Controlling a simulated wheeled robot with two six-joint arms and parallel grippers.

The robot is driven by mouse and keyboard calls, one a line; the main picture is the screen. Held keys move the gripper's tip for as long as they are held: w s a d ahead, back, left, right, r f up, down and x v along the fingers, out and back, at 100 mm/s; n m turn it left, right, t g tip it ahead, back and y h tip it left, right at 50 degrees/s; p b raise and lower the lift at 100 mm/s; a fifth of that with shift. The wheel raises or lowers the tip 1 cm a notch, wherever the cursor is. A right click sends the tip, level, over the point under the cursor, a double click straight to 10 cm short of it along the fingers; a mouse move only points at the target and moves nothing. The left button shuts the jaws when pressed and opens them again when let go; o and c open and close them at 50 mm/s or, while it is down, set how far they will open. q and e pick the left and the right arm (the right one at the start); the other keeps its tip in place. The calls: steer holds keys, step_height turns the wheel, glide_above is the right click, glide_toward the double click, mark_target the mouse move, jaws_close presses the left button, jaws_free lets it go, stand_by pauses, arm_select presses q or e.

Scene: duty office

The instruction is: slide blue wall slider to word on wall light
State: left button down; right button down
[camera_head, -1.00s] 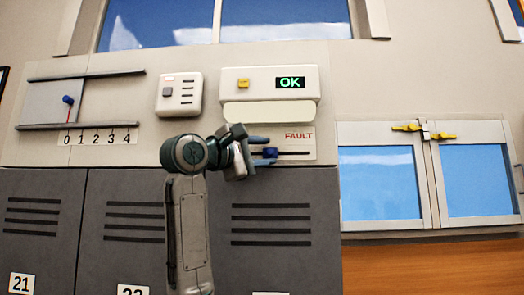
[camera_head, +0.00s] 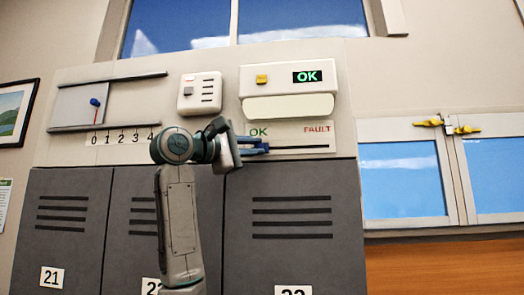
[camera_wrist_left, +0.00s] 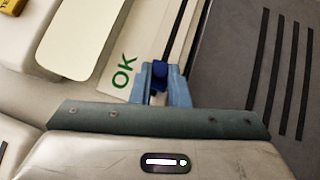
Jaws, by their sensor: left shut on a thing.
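The blue slider (camera_wrist_left: 160,69) sits on a dark slot in a pale panel (camera_head: 290,133). The panel has a green OK at its left and a red FAULT at its right. My left gripper (camera_head: 262,146) is shut on the slider, which is just below the word OK near the slot's left part. In the left wrist view a finger (camera_wrist_left: 161,88) lies on each side of it. The wall light (camera_head: 307,77) above reads OK in green. In the head view the fingers largely hide the slider. My right gripper is not in view.
A yellow button (camera_head: 262,79) is on the wall light's box. A pale blank plate (camera_head: 288,108) hangs just above the slider panel. A small switch box (camera_head: 199,92) and a numbered slider board (camera_head: 78,108) are to the left. Grey lockers (camera_head: 290,220) stand below.

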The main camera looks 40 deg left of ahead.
arm_select(q)
steer(key=c, duration=1.4)
jaws_free()
steer(key=shift+s+a, duration=0.1)
steer(key=shift+a, duration=0.05)
steer(key=shift+o, duration=0.2)
steer(key=shift+s+a, duration=0.1)
steer(key=shift+a, duration=0.05)
steer(key=b+v, duration=0.5)
steer(key=v, duration=0.6)
steer(key=shift+f, duration=0.2)
